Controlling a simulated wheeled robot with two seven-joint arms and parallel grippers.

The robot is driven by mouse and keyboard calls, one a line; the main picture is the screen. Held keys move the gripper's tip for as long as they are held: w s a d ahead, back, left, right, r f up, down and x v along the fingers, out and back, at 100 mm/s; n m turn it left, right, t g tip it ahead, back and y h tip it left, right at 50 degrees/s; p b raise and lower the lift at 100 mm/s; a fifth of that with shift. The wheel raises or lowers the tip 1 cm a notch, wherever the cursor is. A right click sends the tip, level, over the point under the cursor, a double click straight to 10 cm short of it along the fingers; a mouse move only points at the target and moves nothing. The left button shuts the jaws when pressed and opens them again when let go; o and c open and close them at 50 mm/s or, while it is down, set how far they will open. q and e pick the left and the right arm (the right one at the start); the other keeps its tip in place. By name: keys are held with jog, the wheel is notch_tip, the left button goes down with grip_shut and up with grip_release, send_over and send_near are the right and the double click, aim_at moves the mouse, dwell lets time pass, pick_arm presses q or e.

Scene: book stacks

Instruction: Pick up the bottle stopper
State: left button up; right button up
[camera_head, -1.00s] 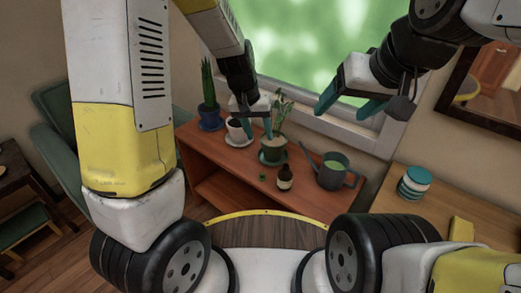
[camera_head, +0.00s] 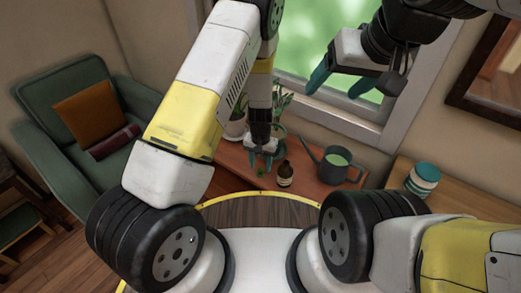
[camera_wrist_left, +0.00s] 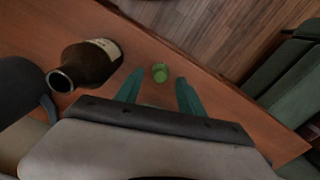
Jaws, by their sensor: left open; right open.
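The bottle stopper is a small green piece (camera_wrist_left: 160,73) lying on the wooden shelf top; it also shows in the head view (camera_head: 260,172). My left gripper (camera_head: 261,157) is open and low over the shelf. In the left wrist view its two teal fingers (camera_wrist_left: 158,86) are spread, with the stopper between and just beyond their tips, apart from both. A dark brown bottle (camera_wrist_left: 88,62) with a pale label stands beside the stopper, left of the fingers in the wrist view. My right gripper (camera_head: 338,86) is open and empty, high in front of the window.
A grey watering can (camera_head: 335,167) stands right of the bottle (camera_head: 285,174). A potted plant is partly hidden behind my left arm. A striped jar (camera_head: 422,178) stands on the right-hand table. A green armchair (camera_head: 62,97) is at the left. The shelf's edge runs close past the stopper.

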aim_at(261, 172)
pick_arm(q)
jog(key=shift+w+f, duration=0.1)
jog(key=shift+f, duration=1.3)
grip_shut()
jog(key=shift+r, duration=0.2)
